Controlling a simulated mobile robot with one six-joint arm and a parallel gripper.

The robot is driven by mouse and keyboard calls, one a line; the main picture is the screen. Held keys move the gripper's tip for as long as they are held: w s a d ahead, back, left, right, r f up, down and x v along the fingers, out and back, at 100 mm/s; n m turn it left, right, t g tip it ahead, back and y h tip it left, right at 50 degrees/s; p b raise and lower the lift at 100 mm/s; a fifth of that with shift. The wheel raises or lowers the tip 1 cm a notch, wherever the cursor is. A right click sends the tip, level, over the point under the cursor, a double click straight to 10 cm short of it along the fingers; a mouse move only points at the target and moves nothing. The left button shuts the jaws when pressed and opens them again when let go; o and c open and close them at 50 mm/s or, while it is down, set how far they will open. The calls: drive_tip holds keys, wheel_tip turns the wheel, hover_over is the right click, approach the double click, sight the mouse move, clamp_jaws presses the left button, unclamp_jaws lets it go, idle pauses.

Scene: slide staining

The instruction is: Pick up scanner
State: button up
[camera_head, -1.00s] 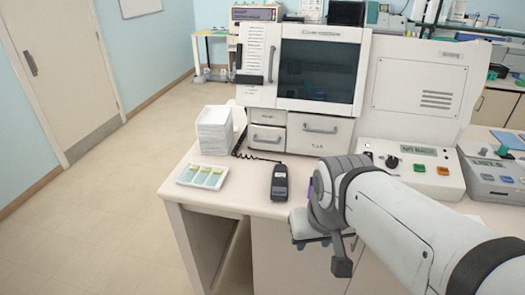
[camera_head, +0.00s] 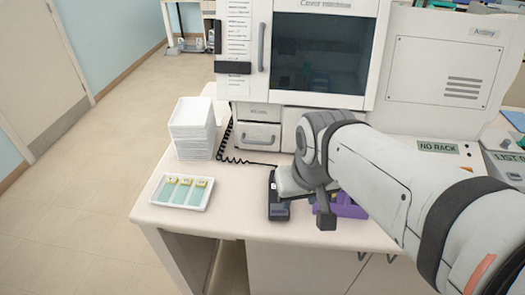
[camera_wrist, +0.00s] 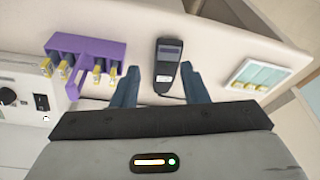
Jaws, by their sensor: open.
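The scanner is a dark handheld device with a small screen and a coiled cord. In the head view the scanner (camera_head: 278,210) lies near the counter's front edge, and my arm hides its upper part. In the wrist view the scanner (camera_wrist: 167,66) lies between my two fingers, a little beyond their tips. My gripper (camera_wrist: 160,72) is open and empty, with one blue-grey finger on each side of the scanner. I cannot tell its exact height above the counter. In the head view my gripper is mostly hidden behind the wrist.
A white tray of slides (camera_head: 182,191) lies left of the scanner, with a stack of white trays (camera_head: 192,128) behind it. A purple rack (camera_head: 345,206) with yellow-topped slides, seen in the wrist view (camera_wrist: 90,48), stands on the other side. A large white machine (camera_head: 318,55) stands behind.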

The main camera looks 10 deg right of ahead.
sight(276, 212)
drive_tip(key=shift+o, duration=0.8)
drive_tip(key=shift+w, duration=0.2)
drive_tip(key=o, duration=0.6)
drive_tip(key=w+f+m+g+b, duration=0.1)
drive_tip(key=w+g, duration=0.1)
drive_tip(key=w, duration=0.5)
drive_tip(key=shift+w+f, duration=0.25)
drive_tip(key=shift+f, duration=0.15)
drive_tip(key=w+f+g, duration=0.1)
drive_tip(key=w, duration=0.1)
drive_tip(key=w+f+g+b, duration=0.1)
drive_tip(key=w+f, duration=0.1)
drive_tip(key=w, duration=0.1)
drive_tip(key=w+f+m, duration=0.1)
drive_tip(key=w+f, duration=0.1)
drive_tip(key=w, duration=0.1)
drive_tip(key=shift+w+g, duration=0.2)
drive_tip(key=shift+g, duration=0.2)
drive_tip(key=shift+w+d+f, duration=0.1)
drive_tip(key=shift+w+f, duration=0.05)
drive_tip(key=shift+f, duration=0.5)
drive_tip(key=shift+s+a+f, duration=0.1)
drive_tip(key=shift+s+f, duration=0.25)
drive_tip(key=shift+f, duration=0.75)
drive_tip(key=shift+s+a+f, duration=0.1)
drive_tip(key=shift+s+f, duration=0.2)
drive_tip(key=shift+f, duration=0.85)
drive_tip(key=shift+s+f, duration=0.35)
drive_tip(key=shift+f, duration=0.75)
